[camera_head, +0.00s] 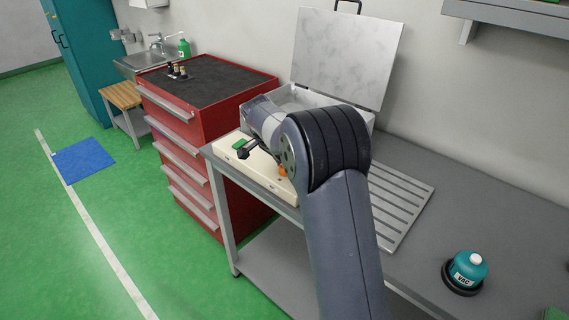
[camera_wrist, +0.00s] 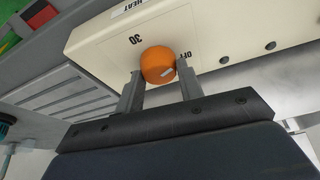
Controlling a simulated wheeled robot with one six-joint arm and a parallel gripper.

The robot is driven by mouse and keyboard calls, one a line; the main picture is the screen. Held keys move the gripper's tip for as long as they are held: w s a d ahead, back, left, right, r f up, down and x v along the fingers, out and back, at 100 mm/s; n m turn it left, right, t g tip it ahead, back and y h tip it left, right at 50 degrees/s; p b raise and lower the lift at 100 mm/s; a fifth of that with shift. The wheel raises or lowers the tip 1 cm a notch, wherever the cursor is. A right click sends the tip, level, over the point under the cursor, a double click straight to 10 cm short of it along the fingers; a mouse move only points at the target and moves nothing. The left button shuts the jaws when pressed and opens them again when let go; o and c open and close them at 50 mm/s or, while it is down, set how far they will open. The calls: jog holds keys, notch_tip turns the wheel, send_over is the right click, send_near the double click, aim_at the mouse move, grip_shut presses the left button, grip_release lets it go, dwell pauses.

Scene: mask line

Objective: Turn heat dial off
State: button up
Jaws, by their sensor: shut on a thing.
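The heat dial (camera_wrist: 158,65) is an orange knob with a pale mark on it, on a cream panel (camera_wrist: 105,42) printed HEAT, 30 and OFF. The pale mark lies on the side toward OFF; its exact setting I cannot tell. My gripper (camera_wrist: 160,85) has one finger on each side of the dial, shut on it. In the head view the dial (camera_head: 283,171) shows as a small orange spot beside my arm, on the cream front (camera_head: 262,182) of the machine. My fingers are mostly hidden there behind my arm.
The machine's open lid (camera_head: 345,55) stands upright behind my arm. A slatted grey rack (camera_head: 400,205) lies to the right on the grey bench. A red drawer cabinet (camera_head: 190,130) stands at the left. Green floor lies open beyond.

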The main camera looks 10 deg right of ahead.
jog(key=m+g, duration=0.1)
jog(key=m, duration=0.1)
jog(key=m+p, duration=0.1)
jog(key=m, duration=0.1)
jog(key=shift+w+m+g+h, duration=0.1)
jog(key=shift+m+g+h, duration=0.2)
jog(key=shift+g, duration=0.1)
jog(key=shift+m+g+p, duration=0.6)
jog(key=shift+m+p, duration=0.2)
jog(key=shift+m, duration=0.8)
jog(key=o, duration=1)
jog(key=shift+w, duration=0.1)
jog(key=v, duration=1)
jog(key=shift+w+a+r, duration=0.1)
jog(key=shift+a+r, duration=0.05)
jog(key=shift+r, duration=0.2)
jog(key=shift+f, duration=0.1)
